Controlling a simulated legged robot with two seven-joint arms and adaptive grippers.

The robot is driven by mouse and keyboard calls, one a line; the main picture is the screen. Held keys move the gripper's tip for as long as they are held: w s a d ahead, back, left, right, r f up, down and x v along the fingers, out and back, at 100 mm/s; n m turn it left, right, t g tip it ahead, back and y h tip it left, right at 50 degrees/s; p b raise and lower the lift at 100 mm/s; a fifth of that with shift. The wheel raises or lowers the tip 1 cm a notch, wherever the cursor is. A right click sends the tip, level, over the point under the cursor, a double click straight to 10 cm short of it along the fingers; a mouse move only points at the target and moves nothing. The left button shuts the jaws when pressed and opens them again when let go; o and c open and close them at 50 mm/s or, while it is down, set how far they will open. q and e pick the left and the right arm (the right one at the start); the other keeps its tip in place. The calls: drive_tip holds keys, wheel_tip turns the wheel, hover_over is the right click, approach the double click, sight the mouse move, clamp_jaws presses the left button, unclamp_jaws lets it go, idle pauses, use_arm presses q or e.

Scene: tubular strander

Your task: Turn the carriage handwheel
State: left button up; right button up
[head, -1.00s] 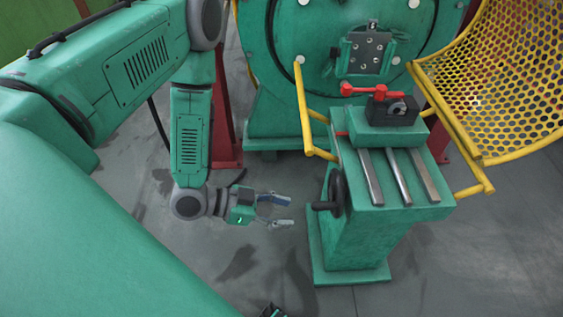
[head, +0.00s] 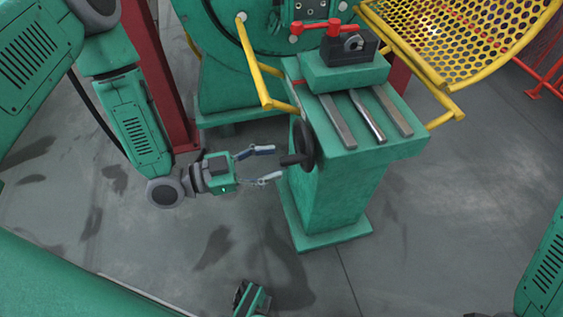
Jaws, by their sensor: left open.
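The carriage handwheel (head: 307,146) is a dark wheel on the left side of the green carriage stand (head: 335,190), seen nearly edge-on. Its dark handle (head: 291,159) sticks out to the left. My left gripper (head: 274,165) is open just left of the handle, with its fingers pointing right at it. One finger is above and one below the handle's level; I cannot tell whether either touches it. Part of my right gripper (head: 252,299) shows at the bottom edge; its fingers cannot be made out.
The stand's top carries metal rails (head: 367,116) and a dark tool block with red handles (head: 345,45). A yellow bar (head: 256,65) rises above and left of the handwheel. A yellow mesh guard (head: 450,35) is at upper right. Grey floor lies open around the stand.

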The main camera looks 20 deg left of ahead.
sight(284, 157)
use_arm(q)
drive_tip(key=x, duration=0.3)
drive_tip(key=shift+d+b, duration=0.3)
drive_tip(key=shift+d, duration=0.05)
drive_tip(key=shift+a, duration=0.35)
drive_tip(key=shift+c, duration=0.8)
drive_tip(key=c, duration=0.6)
clamp_jaws()
use_arm(e)
drive_tip(key=shift+d+f, duration=0.2)
drive_tip(key=shift+f, duration=0.2)
use_arm(q)
drive_tip(key=shift+r, duration=0.2)
use_arm(e)
drive_tip(key=shift+r, duration=0.15)
